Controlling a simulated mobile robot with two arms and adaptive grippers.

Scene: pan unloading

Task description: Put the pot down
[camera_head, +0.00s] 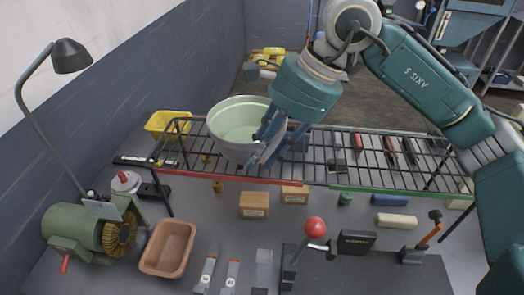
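The pot (235,118) is a round, pale green, open vessel, upright and empty as far as I can see. It is at the left part of the black wire rack (320,160); I cannot tell whether its base rests on the wires or hangs just above them. My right gripper (264,147) comes down from the upper right and is shut on the pot's right side. Its fingers cover that side of the pot and hide the exact contact. My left gripper is not in view.
A yellow bin (168,124) is left of the pot. Several tools lie on the rack's right part. Below are small cardboard boxes (254,204), a brown tray (168,248), a green bench grinder (88,228) and a red-knobbed lever (315,228). A lamp (70,56) stands left.

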